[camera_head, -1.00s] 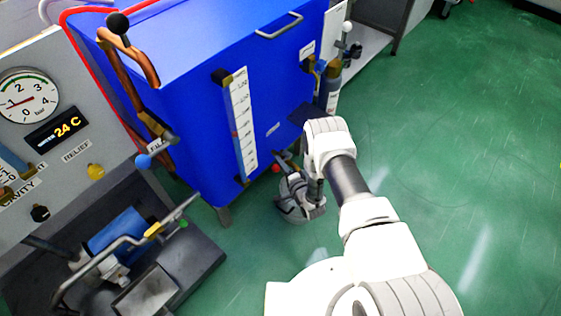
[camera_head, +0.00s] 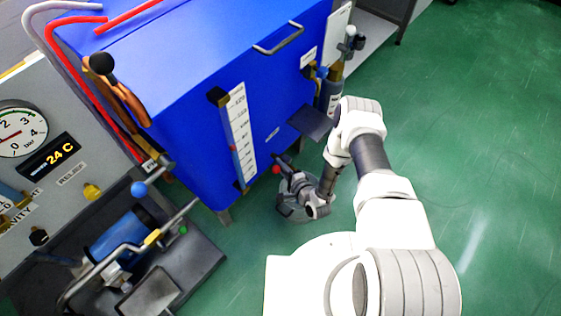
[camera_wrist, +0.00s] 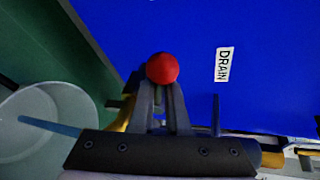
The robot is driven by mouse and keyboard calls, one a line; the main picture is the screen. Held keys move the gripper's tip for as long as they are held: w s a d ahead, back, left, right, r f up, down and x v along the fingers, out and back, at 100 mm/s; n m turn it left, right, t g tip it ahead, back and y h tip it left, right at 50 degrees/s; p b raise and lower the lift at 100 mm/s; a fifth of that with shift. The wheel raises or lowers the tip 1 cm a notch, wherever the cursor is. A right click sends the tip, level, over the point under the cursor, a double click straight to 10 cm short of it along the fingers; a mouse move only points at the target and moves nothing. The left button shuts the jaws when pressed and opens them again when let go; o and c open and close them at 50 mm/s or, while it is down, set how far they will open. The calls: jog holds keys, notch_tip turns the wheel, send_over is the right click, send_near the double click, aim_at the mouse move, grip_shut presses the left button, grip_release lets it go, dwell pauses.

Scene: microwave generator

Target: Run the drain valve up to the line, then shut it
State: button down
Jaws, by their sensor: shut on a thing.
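The drain valve's red ball-ended handle (camera_head: 277,170) is low on the blue tank's front. In the wrist view the red ball (camera_wrist: 162,69) sits at the tips of my gripper (camera_wrist: 163,92), whose fingers are shut on the handle. The head view shows my gripper (camera_head: 287,172) reaching in from the right, partly hidden by my wrist. The DRAIN label (camera_wrist: 224,64) is on the blue face beside it. The sight gauge (camera_head: 241,135) with its printed scale stands upright on the tank; its line and liquid level are too small to tell. The valve body is mostly hidden.
A pump (camera_head: 122,240) and gauge panel (camera_head: 75,185) are at left. The green floor at right is clear.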

jog(key=shift+w+d+r+m+g, duration=0.15)
jog(key=shift+r+m+g, duration=0.15)
jog(key=shift+m+g, duration=0.15)
dwell(0.3)
jog(key=c, duration=0.9)
grip_release()
jog(key=shift+r, duration=0.1)
